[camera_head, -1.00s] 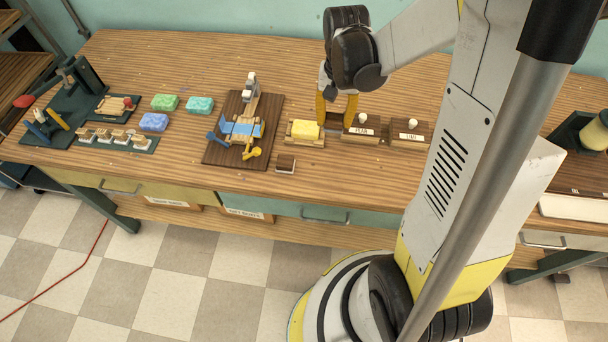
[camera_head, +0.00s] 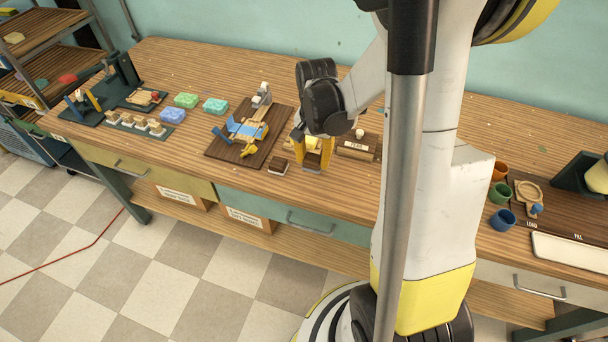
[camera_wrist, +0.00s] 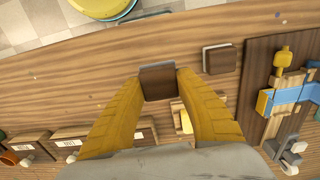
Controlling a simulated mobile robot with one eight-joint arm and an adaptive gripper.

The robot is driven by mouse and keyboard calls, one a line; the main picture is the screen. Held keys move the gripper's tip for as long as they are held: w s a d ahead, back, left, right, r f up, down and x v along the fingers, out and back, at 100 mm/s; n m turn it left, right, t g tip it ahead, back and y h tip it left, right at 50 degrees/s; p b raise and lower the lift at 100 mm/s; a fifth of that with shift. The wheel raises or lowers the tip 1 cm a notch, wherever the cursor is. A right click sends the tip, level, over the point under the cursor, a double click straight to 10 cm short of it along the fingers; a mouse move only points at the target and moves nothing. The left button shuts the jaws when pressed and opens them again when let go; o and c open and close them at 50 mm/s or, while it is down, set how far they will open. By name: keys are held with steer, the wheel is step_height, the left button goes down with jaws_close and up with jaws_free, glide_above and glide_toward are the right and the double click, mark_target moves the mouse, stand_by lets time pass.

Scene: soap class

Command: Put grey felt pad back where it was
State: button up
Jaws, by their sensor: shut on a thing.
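My gripper (camera_head: 313,166), with yellow fingers, is shut on a small dark brown-faced block with a greyish edge (camera_wrist: 158,83). I take this to be the grey felt pad, though its grey part shows only as a thin rim. The fingers point down near the table's front edge, just in front of the tray with the yellow soap (camera_wrist: 187,121). A similar small brown block with a pale edge (camera_head: 278,166) lies to the left, apart from my gripper; it also shows in the wrist view (camera_wrist: 219,58). The held block is mostly hidden in the head view.
A dark board with a blue and yellow wooden model (camera_head: 246,132) stands left. A PEAR-labelled wooden box (camera_head: 357,148) stands right. Green, teal and blue soaps (camera_head: 172,116) lie further left. Several coloured cups (camera_head: 502,194) stand far right. Bare table lies along the front edge.

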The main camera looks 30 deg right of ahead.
mark_target(305, 175)
steer(key=shift+w+a+f+b, duration=0.15)
steer(key=shift+w+a+f, duration=0.15)
steer(key=shift+w+f, duration=0.25)
steer(key=shift+w+a+f+b, duration=0.15)
steer(key=shift+w+a+f, duration=0.2)
steer(key=shift+w, duration=0.25)
steer(key=shift+s+f+b, duration=0.1)
steer(key=shift+f+b, duration=0.9)
steer(key=shift+f, duration=0.85)
steer(key=shift+f, duration=0.25)
steer(key=o, duration=1.3)
steer(key=shift+r, duration=0.1)
steer(key=shift+c, duration=0.2)
